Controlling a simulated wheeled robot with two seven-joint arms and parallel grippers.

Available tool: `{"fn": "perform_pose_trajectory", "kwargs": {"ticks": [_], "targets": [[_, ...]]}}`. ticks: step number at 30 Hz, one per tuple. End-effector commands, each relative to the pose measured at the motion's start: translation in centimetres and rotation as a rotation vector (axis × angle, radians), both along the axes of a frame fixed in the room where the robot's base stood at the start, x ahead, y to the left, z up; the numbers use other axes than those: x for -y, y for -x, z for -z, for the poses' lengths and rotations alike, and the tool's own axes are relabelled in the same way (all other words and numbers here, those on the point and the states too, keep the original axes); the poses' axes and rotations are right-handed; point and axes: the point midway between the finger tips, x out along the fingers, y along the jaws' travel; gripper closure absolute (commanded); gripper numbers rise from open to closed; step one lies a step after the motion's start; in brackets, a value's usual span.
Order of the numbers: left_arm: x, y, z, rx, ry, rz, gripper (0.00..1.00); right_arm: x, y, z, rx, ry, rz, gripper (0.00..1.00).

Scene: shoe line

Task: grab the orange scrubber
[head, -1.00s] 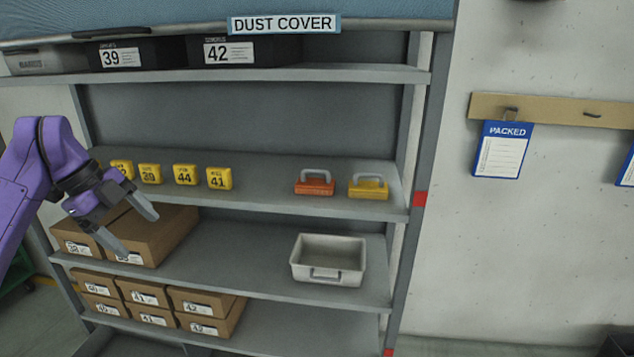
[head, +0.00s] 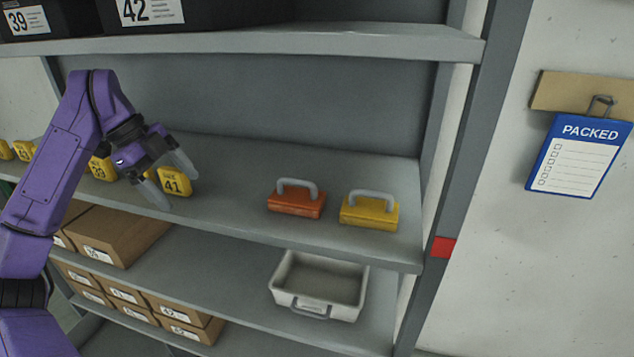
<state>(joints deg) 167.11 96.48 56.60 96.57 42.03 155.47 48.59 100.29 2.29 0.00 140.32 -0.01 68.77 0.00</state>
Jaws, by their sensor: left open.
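The orange scrubber (head: 296,203) stands on the middle shelf in the head view, with a grey handle on top. A yellow scrubber (head: 370,212) of the same shape stands just to its right. My left gripper (head: 176,184) is open and empty, to the left of the orange scrubber and apart from it. Its fingers show in front of the yellow block marked 41 (head: 174,182) and partly cover it. I cannot tell whether they touch that block. My right gripper does not show.
More yellow number blocks (head: 24,150) stand along the shelf to the left. An empty grey bin (head: 318,286) and brown boxes (head: 118,236) sit on the shelf below. The upper shelf (head: 330,42) overhangs, and a grey post (head: 465,170) closes the right side. Shelf between block 41 and the orange scrubber is clear.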

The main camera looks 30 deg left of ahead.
Motion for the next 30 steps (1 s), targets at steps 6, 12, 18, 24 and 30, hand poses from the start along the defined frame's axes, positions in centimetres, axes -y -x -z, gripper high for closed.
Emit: {"fn": "perform_pose_trajectory", "kwargs": {"ticks": [6, 12, 18, 24, 30], "targets": [[1.6, -1.3, -0.3, 0.0, -0.006, 0.005, 0.18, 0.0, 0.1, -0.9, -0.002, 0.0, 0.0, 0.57], [5.6, -4.4, -0.6, -0.002, -0.008, 0.005, 0.18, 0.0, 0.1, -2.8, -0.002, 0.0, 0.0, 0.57], [9.7, -7.7, -0.4, -0.007, -0.008, 0.002, 0.18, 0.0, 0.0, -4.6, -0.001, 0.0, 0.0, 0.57], [13.5, -10.7, -0.1, -0.007, -0.004, 0.001, 0.18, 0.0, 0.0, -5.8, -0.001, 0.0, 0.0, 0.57], [15.2, -12.2, 0.0, -0.002, -0.002, 0.001, 0.18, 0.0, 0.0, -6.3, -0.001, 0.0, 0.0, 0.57]]}}
